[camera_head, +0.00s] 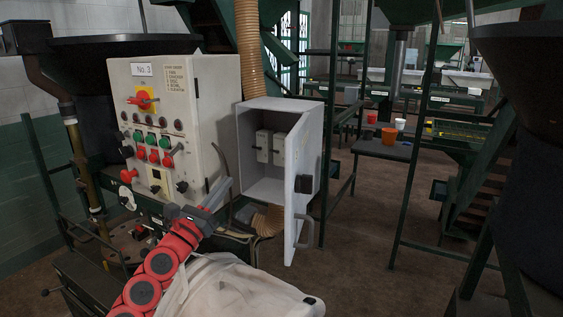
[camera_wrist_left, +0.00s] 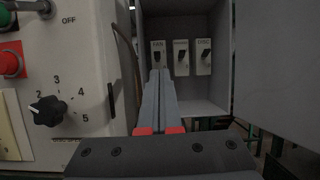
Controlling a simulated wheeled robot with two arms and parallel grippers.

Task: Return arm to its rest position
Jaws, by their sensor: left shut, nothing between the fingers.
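My left arm comes in from the bottom with red and dark joints. Its gripper (camera_head: 226,183) is shut and empty, in front of the gap between the control panel (camera_head: 203,80) and the open grey switch box (camera_head: 247,187). In the left wrist view the closed grey fingers (camera_wrist_left: 159,75) point toward the open switch box (camera_wrist_left: 205,105), and their tips overlap the lower part of the leftmost switch (camera_wrist_left: 158,55). I cannot tell whether they touch it. Two more switches sit to its right. My right gripper is not in view.
The box door (camera_head: 304,185) hangs open to the right. The panel carries knobs, buttons and a dial (camera_wrist_left: 47,111), close left of the gripper. A ribbed hose (camera_head: 249,45) rises behind. Floor is clear right of the door.

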